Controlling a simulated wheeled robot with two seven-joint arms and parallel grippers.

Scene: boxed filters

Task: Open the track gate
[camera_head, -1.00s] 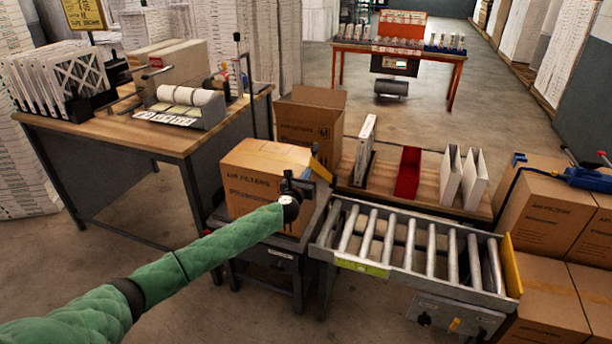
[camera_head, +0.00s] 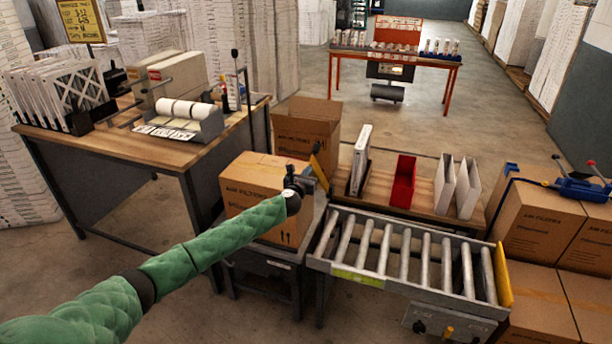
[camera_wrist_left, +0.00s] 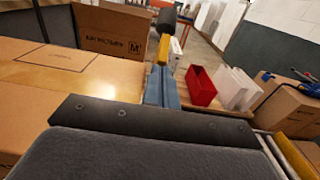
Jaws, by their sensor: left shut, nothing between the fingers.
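The track gate (camera_head: 320,170) looks like the narrow yellow plate with a dark upright at the left end of the roller track (camera_head: 372,279). It stands tilted between the track and the carton table. Its yellow part (camera_wrist_left: 162,52) and a black knob above it show in the left wrist view. My left gripper (camera_head: 306,184) is shut and empty, beside the gate on its carton side. Its blue-grey fingers (camera_wrist_left: 162,88) point toward the gate in the left wrist view; I cannot tell whether they touch it. My right gripper is out of view.
An air-filter carton (camera_head: 245,190) stands on the small table under my left gripper. An open carton (camera_head: 306,130), a red bin (camera_head: 402,182) and white filters (camera_head: 456,187) are behind the track. Stacked cartons (camera_head: 538,222) stand at the right.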

